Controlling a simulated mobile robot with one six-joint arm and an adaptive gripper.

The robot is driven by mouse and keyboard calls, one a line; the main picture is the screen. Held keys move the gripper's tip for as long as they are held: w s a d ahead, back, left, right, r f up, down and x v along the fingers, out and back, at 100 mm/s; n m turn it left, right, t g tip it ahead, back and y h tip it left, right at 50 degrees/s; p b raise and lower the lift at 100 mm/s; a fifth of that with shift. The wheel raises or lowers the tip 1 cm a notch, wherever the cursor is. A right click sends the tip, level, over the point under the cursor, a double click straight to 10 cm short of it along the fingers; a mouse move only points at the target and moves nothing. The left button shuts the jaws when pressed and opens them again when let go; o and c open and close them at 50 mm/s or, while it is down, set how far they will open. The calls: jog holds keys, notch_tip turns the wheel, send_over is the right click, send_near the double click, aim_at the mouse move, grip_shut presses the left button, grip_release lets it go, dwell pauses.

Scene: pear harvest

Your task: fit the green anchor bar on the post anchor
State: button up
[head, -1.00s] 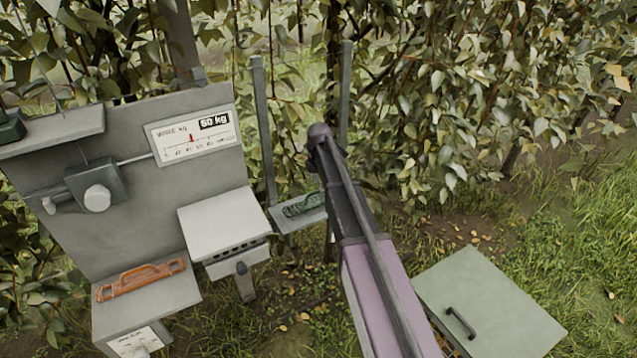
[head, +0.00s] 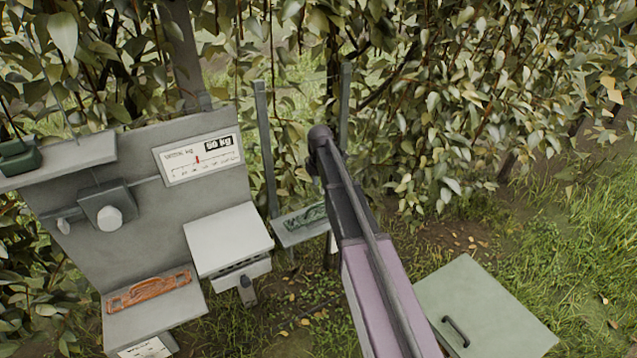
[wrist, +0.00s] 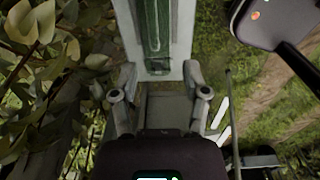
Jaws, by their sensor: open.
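The green anchor bar (head: 303,217) lies on a small grey shelf (head: 296,239) between two upright posts in the head view. In the wrist view a long green piece (wrist: 153,25), likely this bar, lies on a pale grey surface ahead of my gripper (wrist: 161,92). My gripper is open, its two fingers apart, with nothing visible held between them. The green piece is beyond the fingertips, towards the top of the picture. In the head view my arm hides the gripper. I cannot make out the post anchor for certain.
A pale green lidded box (head: 485,310) stands at right. Leafy branches close in behind.

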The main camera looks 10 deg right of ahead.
jog(key=s+f+m+b, duration=0.1)
jog(key=s+f+b, duration=0.1)
jog(key=s, duration=1.2)
jog(key=shift+a+f+b, duration=0.15)
jog(key=shift+f+b, duration=0.25)
jog(key=shift+f, duration=0.2)
jog(key=shift+s, duration=0.15)
jog(key=s+m, duration=1.3)
jog(key=m, duration=0.7)
jog(key=shift+s+d+m, duration=0.2)
jog(key=shift+s+m, duration=0.1)
jog(key=shift+a, duration=0.1)
dwell(0.5)
